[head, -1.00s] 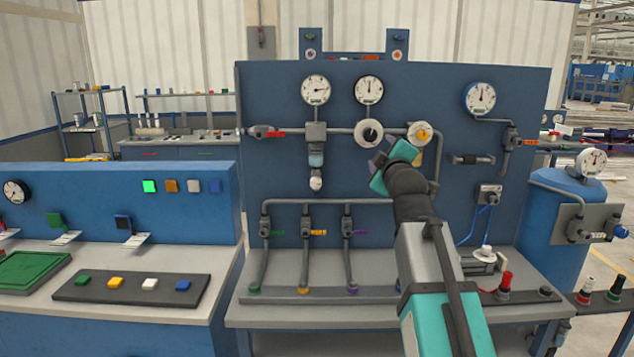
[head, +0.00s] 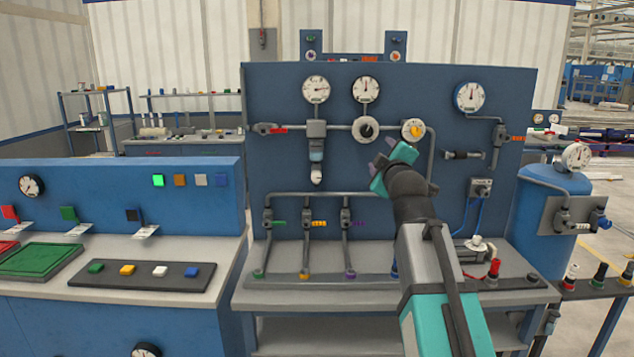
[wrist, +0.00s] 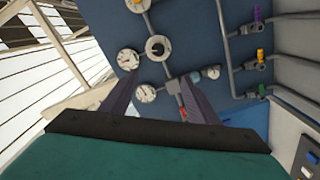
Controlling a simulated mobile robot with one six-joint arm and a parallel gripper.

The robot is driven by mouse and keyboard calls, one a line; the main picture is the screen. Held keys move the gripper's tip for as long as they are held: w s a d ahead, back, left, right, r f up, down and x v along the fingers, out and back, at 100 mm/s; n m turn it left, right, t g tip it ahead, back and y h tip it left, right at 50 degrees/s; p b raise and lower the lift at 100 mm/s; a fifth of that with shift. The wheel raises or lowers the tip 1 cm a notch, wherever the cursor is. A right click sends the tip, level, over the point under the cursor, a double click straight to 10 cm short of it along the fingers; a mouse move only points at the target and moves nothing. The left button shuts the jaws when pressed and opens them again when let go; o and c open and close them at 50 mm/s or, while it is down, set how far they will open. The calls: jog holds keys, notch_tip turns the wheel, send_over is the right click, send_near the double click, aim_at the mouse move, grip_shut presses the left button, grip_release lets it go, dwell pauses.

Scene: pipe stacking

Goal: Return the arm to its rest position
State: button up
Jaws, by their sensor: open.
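My gripper (head: 382,162) is raised in front of the blue pipe panel (head: 275,95), at the end of my teal and grey arm. It also shows in the wrist view (wrist: 158,98), with its two dark fingers spread apart and nothing between them. The arm hides part of the panel's lower right and the bench.
A bench (head: 310,297) with colored pipe stubs runs under the panel. On the left is a blue console (head: 120,190) with a tray of colored blocks (head: 140,275). On the right are a blue tank (head: 540,210) and a stand (head: 600,290) with colored plugs. Floor shows at the far right.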

notch_tip(320, 180, down, 28)
jog(key=w+m+g, duration=0.1)
jog(key=m+g, duration=0.2)
jog(key=g, duration=0.2)
jog(key=s+f+m+g, duration=0.1)
jog(key=s+f+g, duration=0.3)
jog(key=f, duration=1)
jog(key=s+f+m+g, duration=0.2)
jog(key=s+f, duration=0.4)
jog(key=f, duration=0.8)
jog(key=s+f+m+g, duration=0.3)
jog(key=s+f+g, duration=0.3)
jog(key=s+f, duration=1.35)
jog(key=s+f+m+g, duration=0.1)
jog(key=s+f+g, duration=0.2)
jog(key=s, duration=0.9)
jog(key=s+f+m+g, duration=0.1)
jog(key=s+f+g, duration=0.2)
jog(key=s+f, duration=0.5)
jog(key=s, duration=0.5)
jog(key=shift+m, duration=0.4)
jog(key=shift+w+a+f, duration=0.1)
